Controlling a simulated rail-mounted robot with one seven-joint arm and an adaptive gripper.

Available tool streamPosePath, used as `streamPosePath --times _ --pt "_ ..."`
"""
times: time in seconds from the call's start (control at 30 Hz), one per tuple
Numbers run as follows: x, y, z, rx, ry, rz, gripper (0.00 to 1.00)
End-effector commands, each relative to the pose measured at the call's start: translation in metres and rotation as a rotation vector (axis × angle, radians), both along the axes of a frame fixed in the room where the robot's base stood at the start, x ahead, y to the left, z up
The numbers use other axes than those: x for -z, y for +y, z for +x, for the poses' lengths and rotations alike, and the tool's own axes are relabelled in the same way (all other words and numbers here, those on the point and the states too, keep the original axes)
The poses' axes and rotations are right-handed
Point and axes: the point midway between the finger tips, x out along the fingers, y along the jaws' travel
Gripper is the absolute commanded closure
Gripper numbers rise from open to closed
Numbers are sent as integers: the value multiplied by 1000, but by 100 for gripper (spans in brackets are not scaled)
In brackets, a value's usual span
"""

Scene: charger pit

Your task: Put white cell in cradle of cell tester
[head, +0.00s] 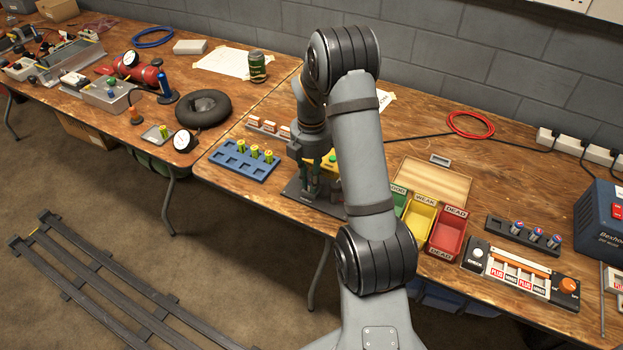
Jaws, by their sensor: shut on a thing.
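My gripper (312,182) points down over the near edge of the right-hand table. My own forearm covers much of it. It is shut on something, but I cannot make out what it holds. No white cell can be told apart in this view. Below and around the gripper is a dark base plate (297,193) with a yellow part (329,160) behind it.
A blue tray (232,168) with several yellow-green cells lies left of the gripper. Yellow (421,218) and red (448,232) bins, marked WEAK and DEAD, stand right. Farther right are a black rack (497,230) of cells and a device (520,271) marked PLUS and MINUS.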

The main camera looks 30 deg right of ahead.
Motion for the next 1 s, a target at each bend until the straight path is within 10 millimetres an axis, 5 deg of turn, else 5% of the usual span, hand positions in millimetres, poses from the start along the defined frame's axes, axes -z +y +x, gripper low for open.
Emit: streamPosePath --times 0.23,0.27,0.63,1.0 --pt "2 0 0 0 0 0 100" --pt "2 0 0 0 0 0 83" --pt "2 0 0 0 0 0 61" --pt "2 0 0 0 0 0 61"
